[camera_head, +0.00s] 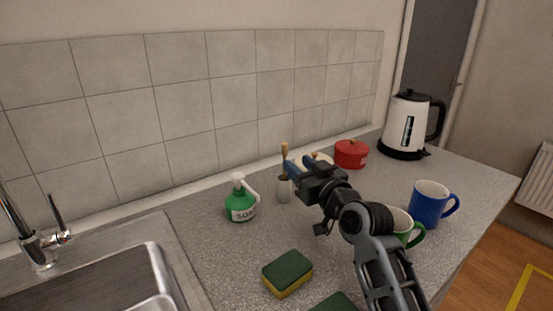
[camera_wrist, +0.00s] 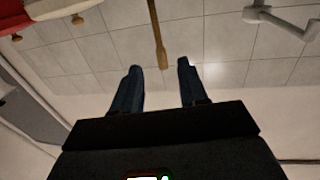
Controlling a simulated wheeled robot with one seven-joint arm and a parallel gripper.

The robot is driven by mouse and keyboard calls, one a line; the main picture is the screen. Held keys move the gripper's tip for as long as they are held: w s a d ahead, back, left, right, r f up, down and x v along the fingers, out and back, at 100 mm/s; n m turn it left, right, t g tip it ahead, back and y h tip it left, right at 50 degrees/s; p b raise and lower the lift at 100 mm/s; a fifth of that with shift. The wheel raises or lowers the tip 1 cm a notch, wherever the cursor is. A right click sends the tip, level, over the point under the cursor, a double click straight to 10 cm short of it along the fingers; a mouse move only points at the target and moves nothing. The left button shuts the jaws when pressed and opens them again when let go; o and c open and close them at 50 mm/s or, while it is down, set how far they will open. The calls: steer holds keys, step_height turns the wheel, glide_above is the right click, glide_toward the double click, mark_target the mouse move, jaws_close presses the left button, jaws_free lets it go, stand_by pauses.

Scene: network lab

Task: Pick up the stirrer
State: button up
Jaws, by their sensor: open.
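The stirrer (camera_head: 284,155) looks like a thin wooden stick with a wider end. It stands upright in a small pale grey holder (camera_head: 283,190) near the tiled wall. In the wrist view the stirrer (camera_wrist: 158,42) hangs into the picture from the top edge, its wide end lying just ahead of the gap between the fingers. My gripper (camera_wrist: 160,70) is open and empty, with a blue finger on each side of that line. In the head view my gripper (camera_head: 291,167) reaches in from the right, its fingertips close beside the stirrer. Contact cannot be told.
A green soap bottle (camera_head: 242,202) stands left of the holder. A white-lidded pot (camera_head: 321,157) is partly hidden behind my gripper, with a red pot (camera_head: 351,153) beyond. A kettle (camera_head: 408,125), blue mug (camera_head: 428,205), green mug (camera_head: 402,226) and sponge (camera_head: 287,272) also stand around. The sink (camera_head: 100,285) is left.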

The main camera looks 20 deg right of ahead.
mark_target(286, 155)
steer(key=w, duration=0.3)
steer(key=shift+w+a+r+p, duration=0.1)
steer(key=shift+a+p, duration=0.2)
steer(key=shift+p, duration=0.1)
steer(key=shift+w+a+p, duration=0.2)
steer(key=shift+w+p, duration=0.1)
steer(key=shift+w, duration=0.8)
steer(key=shift+w+a+p, duration=0.15)
steer(key=shift+w+p, duration=0.1)
steer(key=shift+w, duration=0.85)
jaws_close()
